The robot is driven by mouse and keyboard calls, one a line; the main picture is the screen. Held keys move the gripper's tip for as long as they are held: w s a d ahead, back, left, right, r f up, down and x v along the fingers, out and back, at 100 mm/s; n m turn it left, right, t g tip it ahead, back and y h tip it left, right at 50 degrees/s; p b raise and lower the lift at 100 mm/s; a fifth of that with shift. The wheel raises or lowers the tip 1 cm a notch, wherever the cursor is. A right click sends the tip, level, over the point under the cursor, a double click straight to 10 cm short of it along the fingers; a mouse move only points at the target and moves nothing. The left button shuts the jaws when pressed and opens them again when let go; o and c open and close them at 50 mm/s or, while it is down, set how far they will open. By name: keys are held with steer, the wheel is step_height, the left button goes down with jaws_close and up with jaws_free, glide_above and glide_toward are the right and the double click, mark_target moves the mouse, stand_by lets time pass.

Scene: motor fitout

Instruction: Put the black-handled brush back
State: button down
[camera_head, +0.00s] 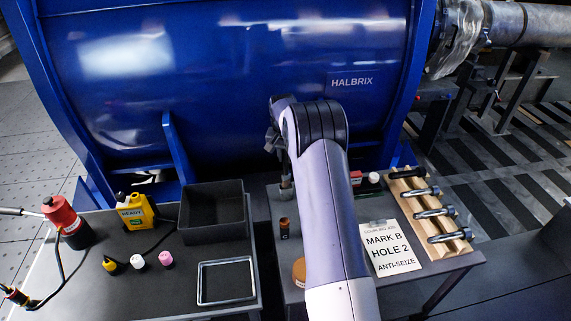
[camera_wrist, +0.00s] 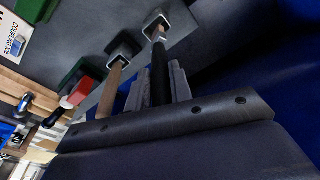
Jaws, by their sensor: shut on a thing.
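My gripper (camera_wrist: 158,85) is shut on the black handle (camera_wrist: 159,72) of a brush in the wrist view. The brush's pale lower part (camera_wrist: 158,34) is at the mouth of a dark square holder (camera_wrist: 147,22). I cannot tell how deep it sits in it. Beside it, a brush with a wooden handle (camera_wrist: 112,88) stands in a second square holder (camera_wrist: 123,48).
A wooden rack (camera_head: 436,222) with several bolts and a note card (camera_head: 388,246) are on the right table. A brown bottle (camera_head: 284,228) and an orange-brown tin (camera_head: 299,271) stand left of my arm. The left table holds a black bin (camera_head: 214,205) and a yellow bottle (camera_head: 134,211). A blue drum (camera_head: 240,80) rises behind.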

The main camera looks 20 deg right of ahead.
steer(key=f, duration=0.3)
steer(key=shift+s+a+f, duration=0.1)
steer(key=shift+s+f, duration=0.05)
steer(key=shift+s, duration=0.25)
steer(key=c, duration=1.3)
jaws_free()
steer(key=shift+f, duration=0.1)
steer(key=r, duration=0.8)
steer(key=s+a+r, duration=0.1)
steer(key=r, duration=0.3)
steer(key=shift+r, duration=0.15)
steer(key=shift+w, duration=0.1)
glide_above(286, 172)
step_height(286, 172, down, 11)
steer(key=shift+w+f, duration=0.15)
steer(key=shift+f, duration=0.05)
steer(key=shift+r, duration=2.75)
